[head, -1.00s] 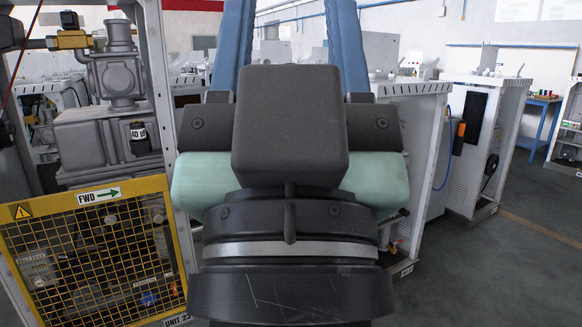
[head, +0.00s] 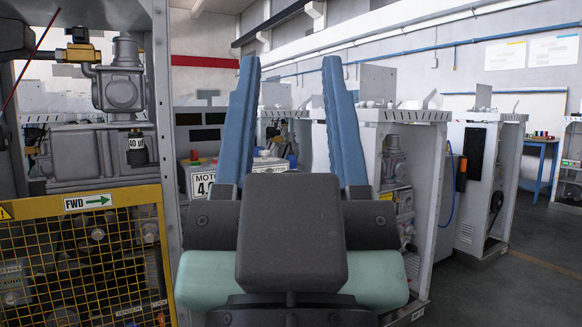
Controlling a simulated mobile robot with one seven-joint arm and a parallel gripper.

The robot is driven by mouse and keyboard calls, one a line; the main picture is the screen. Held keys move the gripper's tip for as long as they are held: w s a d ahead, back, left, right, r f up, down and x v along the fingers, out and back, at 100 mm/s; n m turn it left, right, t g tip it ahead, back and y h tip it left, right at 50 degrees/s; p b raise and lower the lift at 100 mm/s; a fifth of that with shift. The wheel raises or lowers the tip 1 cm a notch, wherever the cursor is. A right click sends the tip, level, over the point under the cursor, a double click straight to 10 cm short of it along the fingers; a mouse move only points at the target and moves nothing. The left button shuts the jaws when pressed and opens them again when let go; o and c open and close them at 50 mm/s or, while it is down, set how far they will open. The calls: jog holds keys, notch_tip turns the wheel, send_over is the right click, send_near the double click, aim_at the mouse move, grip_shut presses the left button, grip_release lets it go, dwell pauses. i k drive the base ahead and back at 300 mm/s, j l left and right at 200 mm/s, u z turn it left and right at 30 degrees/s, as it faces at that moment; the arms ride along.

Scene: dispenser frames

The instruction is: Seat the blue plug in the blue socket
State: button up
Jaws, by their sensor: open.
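My gripper (head: 291,65) is in the middle of the head view, with its two blue fingers pointing up and away from me. The fingers are wide apart and nothing shows between them except background. I cannot make out the blue plug or the blue socket in this view. The gripper's dark body hides part of the area ahead.
A yellow mesh guard (head: 84,262) with an FWD label (head: 88,202) stands close on the left, below a grey pump (head: 124,75). White cabinets (head: 479,185) stand ahead and right. A blue table (head: 540,162) is farther back. Grey floor (head: 515,285) is clear at lower right.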

aim_at(200, 129)
jog(key=i+u, duration=0.2)
jog(key=i, duration=0.55)
jog(key=i+l+u, duration=0.2)
jog(key=i, duration=0.55)
